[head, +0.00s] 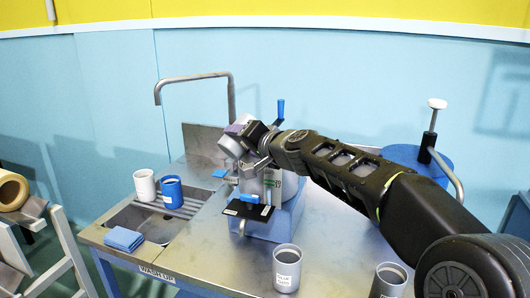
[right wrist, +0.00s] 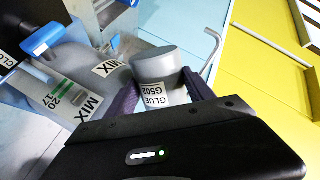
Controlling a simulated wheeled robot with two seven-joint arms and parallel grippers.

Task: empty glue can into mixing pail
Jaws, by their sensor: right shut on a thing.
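My right gripper (head: 246,142) is shut on the grey glue can (head: 231,146), which it holds tilted above the mixing pail. In the right wrist view the can (right wrist: 155,82) sits between the two purple fingers, and its "GLUE G502" label reads upside down. The grey mixing pail (right wrist: 85,80) with "MIX" labels is close beside the can there. In the head view the pail (head: 249,185) stands on a blue base, partly hidden by my gripper and arm. I cannot see the can's mouth or any glue flowing. My left gripper is not in view.
A white cup (head: 144,186) and a blue cup (head: 171,190) stand at the sink, with a folded blue cloth (head: 123,238) in front. Grey cups (head: 286,270) (head: 389,282) stand at the front. A blue-handled black plate (head: 247,211) fronts the pail. A blue drum (head: 412,157) stands right.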

